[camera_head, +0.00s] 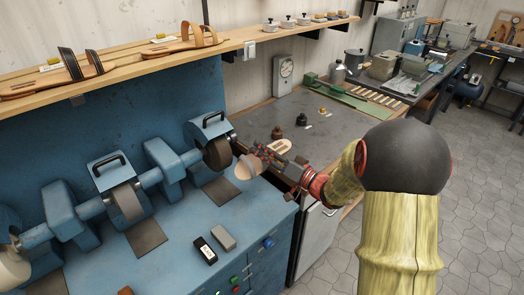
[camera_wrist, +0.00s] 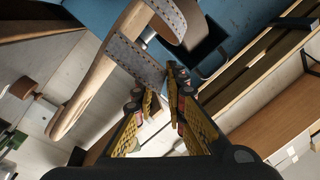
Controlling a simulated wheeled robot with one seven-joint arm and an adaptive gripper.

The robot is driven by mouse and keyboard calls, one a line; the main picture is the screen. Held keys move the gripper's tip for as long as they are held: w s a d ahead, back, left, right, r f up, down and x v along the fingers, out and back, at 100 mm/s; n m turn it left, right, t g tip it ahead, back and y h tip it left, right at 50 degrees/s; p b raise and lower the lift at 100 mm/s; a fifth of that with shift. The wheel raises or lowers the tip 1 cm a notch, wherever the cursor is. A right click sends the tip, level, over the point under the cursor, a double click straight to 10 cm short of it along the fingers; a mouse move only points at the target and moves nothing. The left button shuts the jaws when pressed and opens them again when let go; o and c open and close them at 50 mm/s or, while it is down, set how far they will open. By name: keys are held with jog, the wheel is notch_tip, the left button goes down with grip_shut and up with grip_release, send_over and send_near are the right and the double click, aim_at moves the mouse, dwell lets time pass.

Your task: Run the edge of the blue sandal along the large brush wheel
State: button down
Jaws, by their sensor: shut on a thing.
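My gripper (camera_head: 272,157) is shut on a sandal (camera_head: 247,168) beside the right end of the blue machine. In the wrist view the sandal (camera_wrist: 98,85) has a tan sole and a blue-grey studded strap, held at my fingertips (camera_wrist: 164,82). The large brush wheel appears to be the brown wheel (camera_head: 217,154) under the machine's right-hand guard. The sandal's rounded end is close to the right of this wheel; I cannot tell whether they touch. My fingers hide part of the sandal. A pale sole shape (camera_head: 279,146) shows behind my gripper; I cannot tell whether it belongs to it.
Another wheel (camera_head: 127,203) sits further left on the blue machine (camera_head: 180,235). A wooden shelf (camera_head: 130,72) with sandals runs above. A grey bench (camera_head: 315,140) with small dark knobs stands behind my arm.

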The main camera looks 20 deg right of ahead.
jog(key=shift+w+a+r+p, duration=0.1)
jog(key=shift+w+r+p, duration=0.05)
jog(key=shift+w, duration=0.25)
jog(key=shift+w+a+r+p, duration=0.1)
jog(key=shift+w+p, duration=0.05)
jog(key=shift+w, duration=0.2)
dwell(1.5)
jog(key=shift+s+a+y, duration=0.2)
jog(key=shift+y, duration=0.1)
jog(key=shift+s+a+f+y+p, duration=0.1)
jog(key=shift+s+a+y+p, duration=0.25)
jog(key=shift+s+a+y, duration=0.1)
jog(key=shift+a+p, duration=0.15)
jog(key=shift+p, duration=0.2)
dwell(1.3)
jog(key=shift+s+a+m+g+y+p, duration=0.2)
jog(key=shift+a+m+g+y+p, duration=0.1)
jog(key=shift+a+m+p, duration=0.1)
jog(key=shift+a, duration=0.1)
jog(key=shift+s+a+f+p, duration=0.1)
jog(key=shift+s+a+p, duration=0.05)
jog(key=shift+a+p, duration=0.15)
jog(key=shift+s+a+m, duration=0.1)
jog(key=shift+a+m, duration=0.2)
